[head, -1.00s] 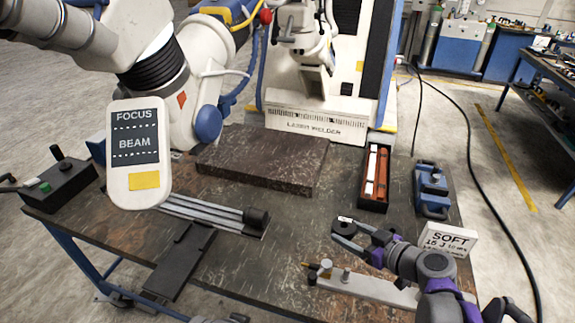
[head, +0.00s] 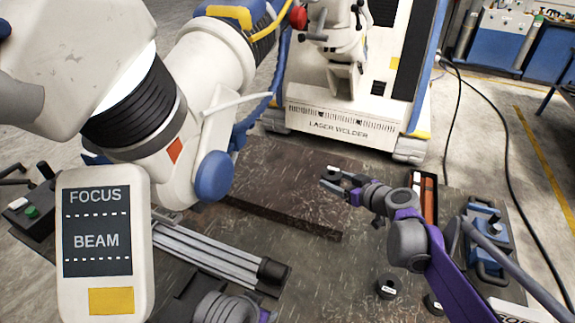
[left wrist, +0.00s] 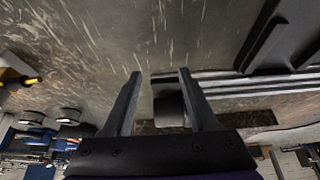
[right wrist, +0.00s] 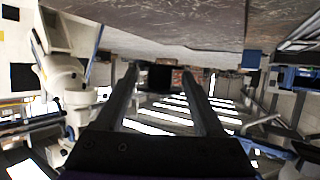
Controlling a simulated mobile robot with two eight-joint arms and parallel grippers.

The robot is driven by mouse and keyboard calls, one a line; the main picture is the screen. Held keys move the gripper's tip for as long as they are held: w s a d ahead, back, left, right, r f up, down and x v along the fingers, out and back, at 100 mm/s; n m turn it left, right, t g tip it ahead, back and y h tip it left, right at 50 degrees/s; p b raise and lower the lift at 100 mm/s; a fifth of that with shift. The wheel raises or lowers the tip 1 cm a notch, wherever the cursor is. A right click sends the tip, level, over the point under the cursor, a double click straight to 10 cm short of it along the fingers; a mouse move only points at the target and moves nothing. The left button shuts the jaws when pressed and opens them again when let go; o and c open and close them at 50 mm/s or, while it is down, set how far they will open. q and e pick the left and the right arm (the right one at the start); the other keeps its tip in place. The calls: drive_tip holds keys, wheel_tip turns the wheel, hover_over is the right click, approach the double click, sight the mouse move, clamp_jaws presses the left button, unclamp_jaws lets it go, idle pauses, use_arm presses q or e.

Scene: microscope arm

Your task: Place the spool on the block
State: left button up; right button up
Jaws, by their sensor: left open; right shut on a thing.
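A small dark spool (head: 332,172) is between the fingertips of my right gripper (head: 335,180), which is shut on it. In the head view it appears over the right part of the dark brown block (head: 285,170); I cannot tell whether it touches the block. In the right wrist view the spool (right wrist: 160,77) is a dark shape between the fingertips. My left gripper (left wrist: 160,82) is open in the left wrist view, with nothing gripped. A dark cylinder (left wrist: 170,109) at the end of grey rails shows behind its fingers. In the head view only part of my left arm shows at the bottom edge.
The white FOCUS/BEAM panel (head: 98,245) and a large white jointed arm (head: 185,130) fill the left. Two dark labelled cylinders (head: 388,288) (head: 433,304) stand at the front right.

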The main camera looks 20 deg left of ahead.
sight(331, 209)
drive_tip(key=shift+w+a+f, duration=0.2)
drive_tip(key=shift+w, duration=0.05)
wheel_tip(331, 209, down, 9)
drive_tip(key=shift+s+f+b, duration=0.1)
drive_tip(key=shift+f+b, duration=0.1)
drive_tip(key=shift+b, duration=0.3)
drive_tip(key=shift+f, duration=0.2)
drive_tip(key=o, duration=1.5)
drive_tip(key=shift+r, duration=0.1)
drive_tip(key=shift+r, duration=0.2)
drive_tip(key=v, duration=1.2)
drive_tip(key=shift+f, duration=0.2)
